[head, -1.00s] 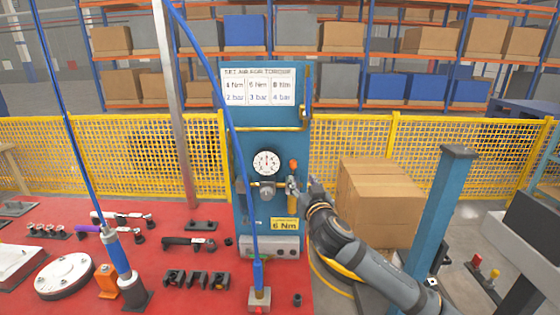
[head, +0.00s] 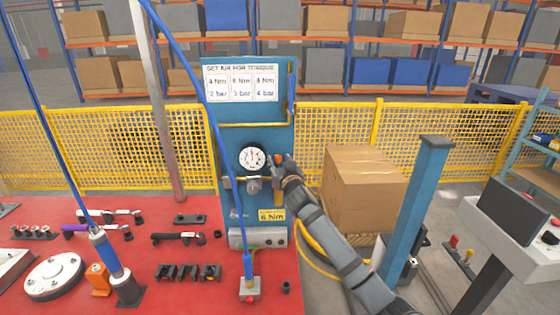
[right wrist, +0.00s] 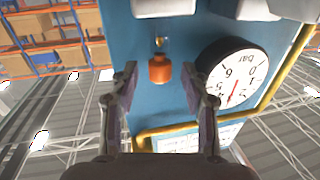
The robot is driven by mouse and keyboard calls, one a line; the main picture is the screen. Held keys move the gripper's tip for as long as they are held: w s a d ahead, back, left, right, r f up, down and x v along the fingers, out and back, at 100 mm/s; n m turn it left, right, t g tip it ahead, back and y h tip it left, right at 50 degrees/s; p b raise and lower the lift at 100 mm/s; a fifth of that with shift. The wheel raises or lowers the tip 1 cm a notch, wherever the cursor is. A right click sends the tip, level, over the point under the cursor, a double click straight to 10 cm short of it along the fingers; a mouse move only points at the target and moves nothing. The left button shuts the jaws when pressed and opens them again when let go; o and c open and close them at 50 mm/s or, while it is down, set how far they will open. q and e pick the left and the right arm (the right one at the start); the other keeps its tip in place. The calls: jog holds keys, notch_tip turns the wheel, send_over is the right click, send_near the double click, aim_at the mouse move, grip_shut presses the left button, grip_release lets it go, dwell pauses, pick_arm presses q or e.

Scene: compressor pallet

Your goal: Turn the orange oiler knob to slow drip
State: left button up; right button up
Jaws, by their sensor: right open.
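The orange oiler knob (right wrist: 160,69) sits on the blue panel (right wrist: 145,105), below a small brass fitting in the right wrist view. My right gripper (right wrist: 160,80) is open, with one dark finger on each side of the knob in that view. I see no finger touching the knob, and cannot tell how far off it is in depth. In the head view my right gripper (head: 282,162) is at the panel's right side and largely covers the knob. The round pressure gauge (head: 252,158) is just left of it; it also shows in the right wrist view (right wrist: 233,80). My left gripper is not in view.
A yellow pipe (head: 252,125) runs across the panel above the gauge. A blue hose (head: 215,110) hangs in front of the panel. A red table (head: 140,285) holds tools and parts. A cardboard box (head: 365,190) and a blue post (head: 417,215) stand at right.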

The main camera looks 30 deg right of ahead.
grip_shut()
jog(key=shift+d+r+y+p, duration=0.1)
jog(key=shift+d+y+p, duration=0.05)
jog(key=shift+y+p, duration=0.35)
jog(key=n+y+p, duration=0.2)
jog(key=y+p, duration=0.1)
jog(key=shift+d+t, duration=0.2)
jog(key=shift+t, duration=0.1)
jog(key=shift+n+y+p, duration=0.3)
jog(key=shift+n+p, duration=0.1)
grip_release()
